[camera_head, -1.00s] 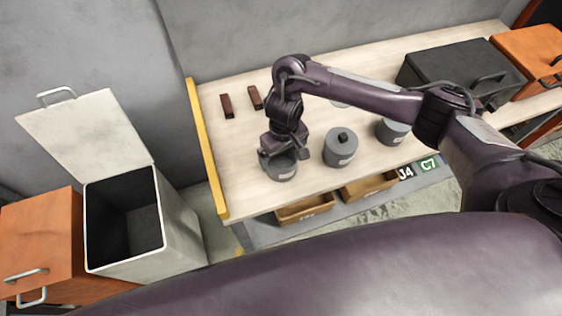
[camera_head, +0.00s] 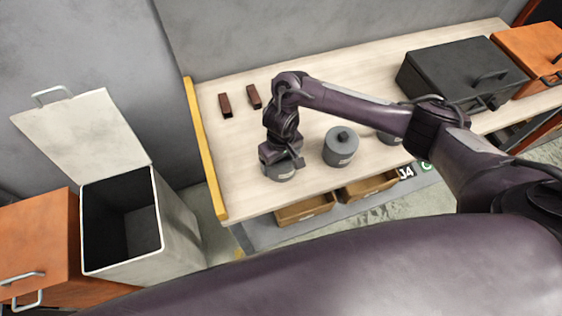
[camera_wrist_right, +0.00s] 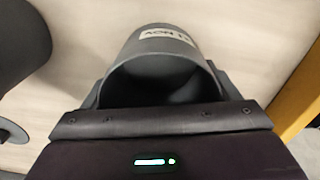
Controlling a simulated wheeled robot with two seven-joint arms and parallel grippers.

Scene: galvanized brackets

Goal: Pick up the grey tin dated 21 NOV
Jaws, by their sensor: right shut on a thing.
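A grey tin (camera_head: 281,172) stands near the left end of the pale workbench, partly hidden under my right gripper (camera_head: 280,158). In the right wrist view the tin (camera_wrist_right: 165,62) is between the jaws, its label upside down; it seems to end in NOV, the digits hard to read. The right gripper (camera_wrist_right: 160,110) is shut on this tin. I cannot tell whether the tin is clear of the bench. A second grey tin (camera_head: 340,152) with a dark knob stands to its right. A third grey tin (camera_head: 389,138) is partly hidden by my right arm. My left gripper is not in view.
Two dark red-brown blocks (camera_head: 225,105) lie at the back left of the bench (camera_head: 245,190). A yellow edge strip (camera_head: 207,150) bounds its left end. A black case (camera_head: 460,72) and an orange box (camera_head: 535,50) stand right. An open white bin (camera_head: 175,235) stands left.

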